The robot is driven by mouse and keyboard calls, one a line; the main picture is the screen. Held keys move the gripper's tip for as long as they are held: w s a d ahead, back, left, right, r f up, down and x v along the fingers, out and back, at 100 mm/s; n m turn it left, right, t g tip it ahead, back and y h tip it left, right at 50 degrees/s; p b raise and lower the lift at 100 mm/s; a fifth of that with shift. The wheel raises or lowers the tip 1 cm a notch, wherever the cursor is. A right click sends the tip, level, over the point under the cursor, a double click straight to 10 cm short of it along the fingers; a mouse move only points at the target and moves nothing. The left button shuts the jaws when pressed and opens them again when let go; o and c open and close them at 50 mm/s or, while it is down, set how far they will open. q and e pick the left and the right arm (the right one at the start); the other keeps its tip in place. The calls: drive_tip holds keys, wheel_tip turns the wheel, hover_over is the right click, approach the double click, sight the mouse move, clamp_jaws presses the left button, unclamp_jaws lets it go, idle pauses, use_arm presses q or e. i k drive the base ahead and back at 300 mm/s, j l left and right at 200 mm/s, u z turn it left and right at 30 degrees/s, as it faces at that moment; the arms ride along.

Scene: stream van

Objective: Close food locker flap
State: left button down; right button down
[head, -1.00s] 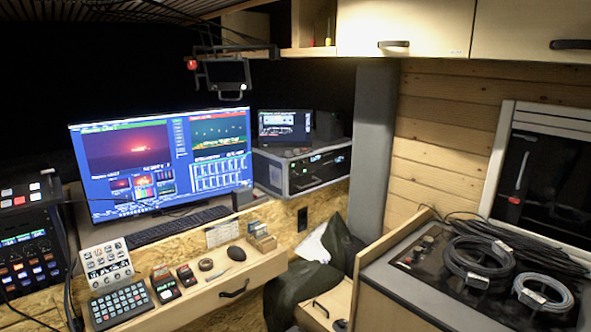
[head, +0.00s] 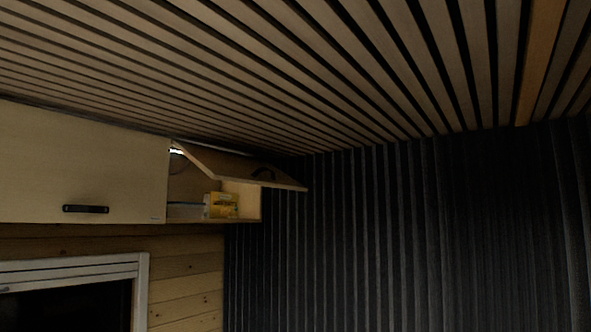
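The food locker flap (head: 235,167) is a light wooden panel at the end of the overhead cupboards, in the left half of the head view. It is raised open, tilted outward just under the ceiling, with a dark handle (head: 263,174) on it. Neither of my grippers is in view.
A shut wooden cupboard door (head: 80,165) with a black handle adjoins the locker on the left. The slatted ceiling (head: 330,75) is close above the flap. A dark ribbed curtain or wall (head: 400,240) fills the right. A white-framed window (head: 75,270) sits below left.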

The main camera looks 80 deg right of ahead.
sight(220, 165)
drive_tip(key=z, duration=2.3)
